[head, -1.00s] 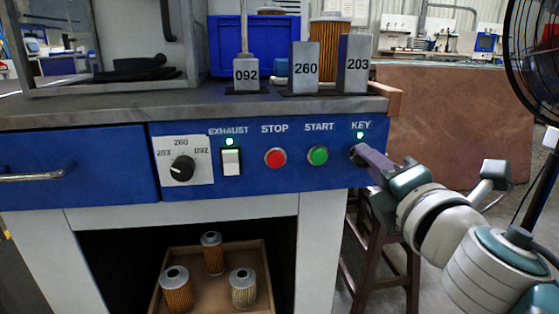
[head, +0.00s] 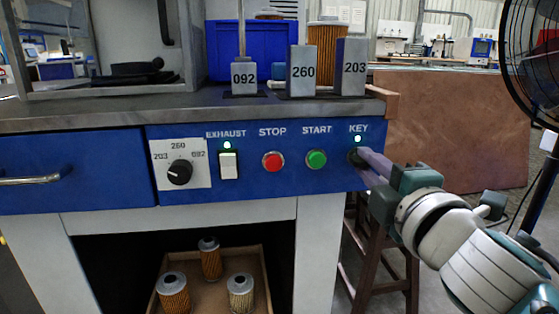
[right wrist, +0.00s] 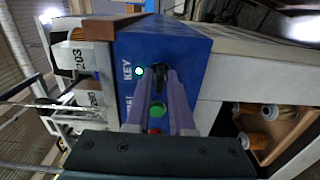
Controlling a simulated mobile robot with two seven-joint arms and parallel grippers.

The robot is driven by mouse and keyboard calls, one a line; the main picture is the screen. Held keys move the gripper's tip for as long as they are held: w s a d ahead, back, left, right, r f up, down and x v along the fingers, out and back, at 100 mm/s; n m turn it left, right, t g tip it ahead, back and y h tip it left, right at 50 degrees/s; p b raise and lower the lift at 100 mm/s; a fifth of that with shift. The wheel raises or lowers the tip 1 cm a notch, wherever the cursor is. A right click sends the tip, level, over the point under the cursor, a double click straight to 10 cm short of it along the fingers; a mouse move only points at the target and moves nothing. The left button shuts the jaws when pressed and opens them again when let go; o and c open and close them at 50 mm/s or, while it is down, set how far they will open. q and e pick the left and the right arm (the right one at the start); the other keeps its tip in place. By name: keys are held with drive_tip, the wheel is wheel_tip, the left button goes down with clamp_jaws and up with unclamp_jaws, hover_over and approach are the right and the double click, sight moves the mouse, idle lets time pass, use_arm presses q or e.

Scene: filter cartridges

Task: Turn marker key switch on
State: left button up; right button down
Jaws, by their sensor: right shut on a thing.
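The key switch (head: 356,157) sits at the right end of the blue panel, below the KEY label. My left gripper is not in view.
On the panel are a rotary selector (head: 179,173), a white exhaust rocker (head: 229,165), a red stop button (head: 273,161) and a green start button (head: 316,159). Numbered blocks stand on the bench top. A tray (head: 263,297) with filter cartridges is below. A fan (head: 540,60) stands at right.

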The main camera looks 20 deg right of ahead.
drive_tip(key=c, duration=0.9)
unclamp_jaws()
drive_tip(key=shift+c, duration=0.2)
drive_tip(key=shift+s, duration=0.1)
drive_tip(key=v, duration=0.9)
drive_tip(key=shift+s, duration=0.4)
